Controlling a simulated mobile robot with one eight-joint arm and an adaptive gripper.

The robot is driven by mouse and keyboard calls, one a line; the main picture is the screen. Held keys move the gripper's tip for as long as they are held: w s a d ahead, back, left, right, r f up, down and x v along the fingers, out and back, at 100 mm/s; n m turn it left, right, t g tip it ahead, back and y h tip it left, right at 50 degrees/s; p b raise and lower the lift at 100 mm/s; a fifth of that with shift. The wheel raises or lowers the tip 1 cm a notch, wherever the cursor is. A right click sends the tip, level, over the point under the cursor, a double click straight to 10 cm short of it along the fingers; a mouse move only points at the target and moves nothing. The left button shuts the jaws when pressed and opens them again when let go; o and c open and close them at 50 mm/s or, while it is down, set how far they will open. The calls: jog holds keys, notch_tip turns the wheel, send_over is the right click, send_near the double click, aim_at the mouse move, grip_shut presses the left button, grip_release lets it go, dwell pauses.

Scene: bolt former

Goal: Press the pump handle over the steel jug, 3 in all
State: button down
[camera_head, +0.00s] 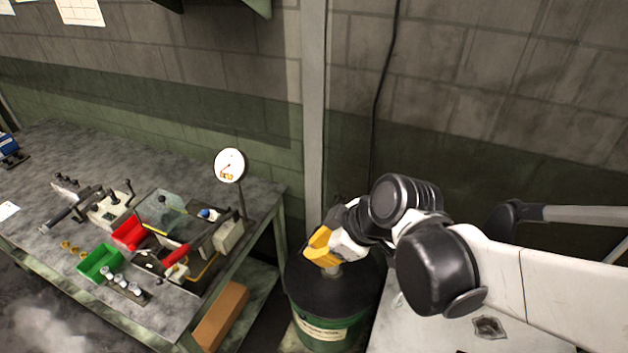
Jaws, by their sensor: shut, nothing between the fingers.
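My gripper (322,249), with orange-yellow fingers, is shut and empty above the top of a green drum (321,328) with a black lid. A small pale grey piece (333,270) shows just below the fingers, over the lid. It may be part of the pump, but I cannot tell. I cannot tell whether the fingers touch it. I cannot make out the pump handle or the steel jug; my gripper and arm cover part of the drum top.
A grey workbench (135,165) on the left carries a green bin (100,262), a red bin (131,233), a machine with a clear cover and a round dial (229,165). A cardboard box (221,317) lies on its lower shelf. A post (314,110) and block wall stand behind the drum.

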jog(key=p+v, duration=0.1)
jog(key=v, duration=0.3)
jog(key=shift+s+r, duration=0.15)
jog(key=shift+r, duration=0.05)
dwell(0.4)
jog(key=w+d+r+m+g+y+p, duration=0.1)
jog(key=w+d+r+g+p, duration=0.2)
jog(key=w+r+p, duration=0.4)
notch_tip(320, 180, up, 4)
jog(key=shift+w+r+m+g+y, duration=0.1)
jog(key=shift+w+m+g+y, duration=0.2)
jog(key=shift+w+g, duration=0.4)
jog(key=shift+s+d, duration=0.1)
